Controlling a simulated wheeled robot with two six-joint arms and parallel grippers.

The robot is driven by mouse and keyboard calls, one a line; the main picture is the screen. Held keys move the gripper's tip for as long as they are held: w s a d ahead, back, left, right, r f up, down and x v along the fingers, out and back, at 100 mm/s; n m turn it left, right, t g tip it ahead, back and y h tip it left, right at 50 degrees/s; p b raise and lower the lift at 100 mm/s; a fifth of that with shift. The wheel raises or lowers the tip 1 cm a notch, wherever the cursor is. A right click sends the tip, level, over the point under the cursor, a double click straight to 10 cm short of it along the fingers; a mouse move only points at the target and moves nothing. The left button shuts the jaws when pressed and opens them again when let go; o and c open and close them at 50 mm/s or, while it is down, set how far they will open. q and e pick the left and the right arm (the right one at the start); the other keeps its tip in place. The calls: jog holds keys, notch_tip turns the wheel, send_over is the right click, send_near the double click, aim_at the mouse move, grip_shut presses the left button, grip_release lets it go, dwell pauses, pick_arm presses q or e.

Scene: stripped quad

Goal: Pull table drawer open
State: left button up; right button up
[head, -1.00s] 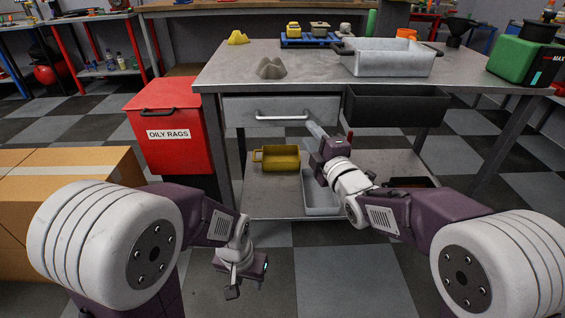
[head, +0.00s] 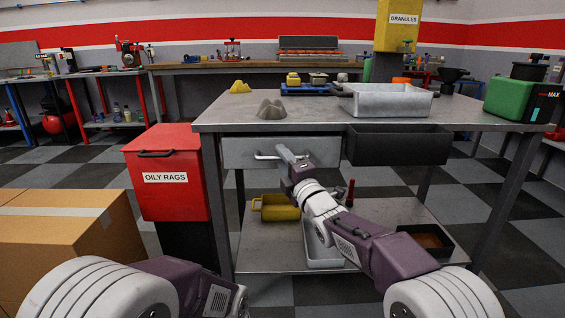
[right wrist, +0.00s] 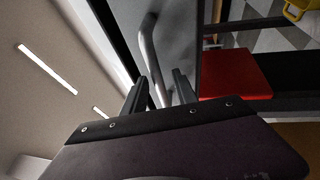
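The table drawer (head: 240,152) is a grey front under the left half of the metal tabletop, and it looks closed. Its silver bar handle (head: 265,157) is partly hidden by my right gripper (head: 284,154). In the right wrist view the handle (right wrist: 149,50) runs down between the two dark fingers of my right gripper (right wrist: 162,88). The fingers stand apart, one on each side of the bar, with gaps showing. My left arm is at the bottom left of the head view; its gripper is out of the picture.
A black open bin (head: 398,146) hangs right of the drawer. A red oily rags can (head: 168,200) stands left of the table (head: 330,118), beside a cardboard box (head: 75,240). A metal tray (head: 390,104) sits on top.

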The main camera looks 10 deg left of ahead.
jog(key=shift+w+a, duration=0.1)
grip_shut()
dwell(1.4)
